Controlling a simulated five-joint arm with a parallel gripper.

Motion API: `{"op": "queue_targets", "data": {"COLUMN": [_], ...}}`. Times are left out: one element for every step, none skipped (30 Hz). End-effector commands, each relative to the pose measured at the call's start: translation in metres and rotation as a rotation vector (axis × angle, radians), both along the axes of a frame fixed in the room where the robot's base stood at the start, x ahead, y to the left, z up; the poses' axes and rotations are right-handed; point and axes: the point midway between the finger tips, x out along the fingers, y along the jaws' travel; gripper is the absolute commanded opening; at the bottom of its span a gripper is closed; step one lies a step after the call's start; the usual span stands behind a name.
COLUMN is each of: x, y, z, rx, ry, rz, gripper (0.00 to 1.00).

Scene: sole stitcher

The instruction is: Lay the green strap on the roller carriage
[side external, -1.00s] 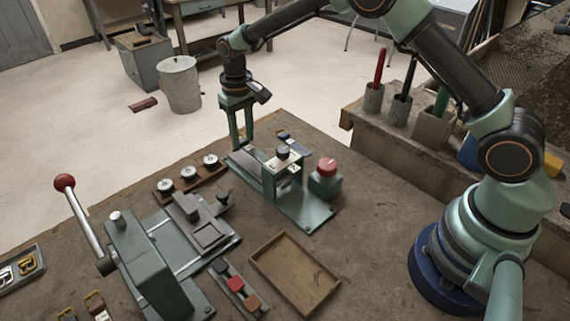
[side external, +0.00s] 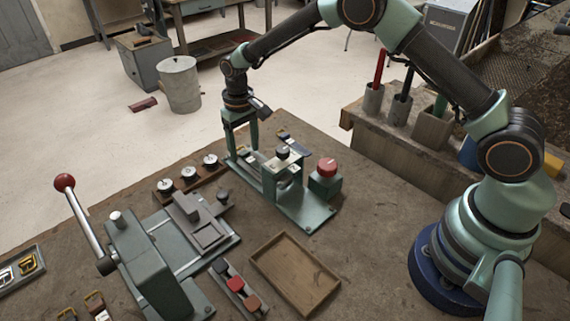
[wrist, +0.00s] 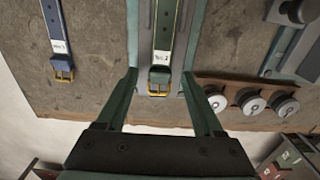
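The green strap (wrist: 166,35) lies lengthwise along the grey roller carriage (wrist: 145,35) in the wrist view. It has a white label and a gold buckle at its near end. My gripper (wrist: 160,78) is open, with one finger on each side of the buckle end and gaps between fingers and strap. In the side view my gripper (side external: 240,149) is low over the left end of the stitcher (side external: 305,208). The strap is hard to make out there.
A blue strap (wrist: 56,35) lies to the left in the wrist view. Several spools (side external: 188,173) sit in a brown rack beside the stitcher. A red button (side external: 327,166) stands on its right. A lever press (side external: 145,255) and an empty wooden tray (side external: 265,276) are in front.

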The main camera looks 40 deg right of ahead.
Motion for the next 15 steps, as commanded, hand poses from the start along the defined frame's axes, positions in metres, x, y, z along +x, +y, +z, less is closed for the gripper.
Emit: {"op": "queue_targets", "data": {"x": [0.0,0.0,0.0,0.001,0.001,0.001,0.001,0.001,0.001,0.001,0.001,0.001,0.001,0.001,0.001], "y": [0.0,0.0,0.0,0.0,0.0,0.0,0.0,0.0,0.0,0.0,0.0,0.0,0.0,0.0,0.0], "z": [0.001,0.002,0.004,0.006,0.009,0.014,0.018,0.023,0.031,0.037,0.043,0.052,0.059,0.065,0.073], "rx": [0.0,0.0,0.0,0.0,0.001,0.001,0.001,0.001,0.001,0.001,0.001,0.001,0.001,0.001,0.001], "ry": [0.0,-0.001,-0.001,-0.002,-0.003,-0.004,-0.004,-0.004,-0.006,-0.005,-0.006,-0.006,-0.006,-0.005,-0.006], "rz": [0.0,0.0,0.0,0.0,0.0,0.0,0.0,0.0,0.0,0.0,0.0,0.0,0.0,0.0,0.0], "gripper": [0.69,0.69,0.69,0.69,0.69,0.69,0.69,0.69,0.69,0.69,0.69,0.69,0.69,0.69,0.69]}}
